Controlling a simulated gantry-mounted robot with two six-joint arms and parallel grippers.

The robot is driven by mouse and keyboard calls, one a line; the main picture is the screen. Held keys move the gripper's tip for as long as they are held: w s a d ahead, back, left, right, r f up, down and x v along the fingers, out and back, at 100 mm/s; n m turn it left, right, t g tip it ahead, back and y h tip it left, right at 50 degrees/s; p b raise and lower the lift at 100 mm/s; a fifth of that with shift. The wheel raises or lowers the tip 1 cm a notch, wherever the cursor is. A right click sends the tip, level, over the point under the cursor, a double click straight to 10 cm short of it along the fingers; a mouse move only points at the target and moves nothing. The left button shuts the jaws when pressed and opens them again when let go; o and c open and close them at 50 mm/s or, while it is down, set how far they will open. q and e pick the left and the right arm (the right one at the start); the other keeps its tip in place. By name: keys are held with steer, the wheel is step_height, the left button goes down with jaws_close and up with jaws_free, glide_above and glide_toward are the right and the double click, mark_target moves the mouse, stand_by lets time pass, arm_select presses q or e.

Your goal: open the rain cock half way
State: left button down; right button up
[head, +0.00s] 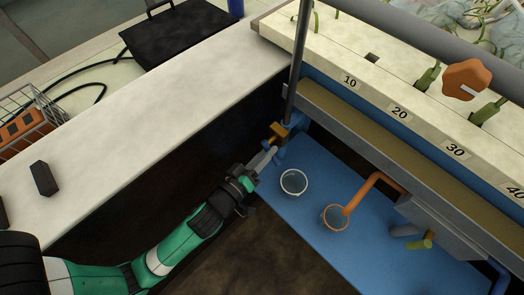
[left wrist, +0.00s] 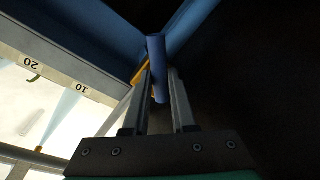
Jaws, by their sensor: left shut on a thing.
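A small brass-coloured cock (head: 279,131) with a blue lever (head: 281,152) sits at the foot of a dark upright pipe, by the flume's near left corner; I take it for the rain cock. In the left wrist view the blue lever (left wrist: 156,62) is a short rod standing between my fingers, with a bit of brass (left wrist: 141,73) behind it. My left gripper (head: 270,157) is shut on the lever, and its fingers hide part of it. The cock's exact opening angle cannot be told. My right gripper is not in view.
A white-rimmed cup (head: 294,182) and an orange ring outlet (head: 337,217) are close by over the blue floor (head: 310,225). The dark upright pipe (head: 297,70) rises beside the cock. The flume's numbered rail (head: 375,97) runs to the right. A pale counter (head: 130,115) lies left.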

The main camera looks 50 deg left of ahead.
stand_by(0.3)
arm_select(q)
steer(key=c, duration=0.7)
jaws_free()
steer(key=shift+c, duration=0.2)
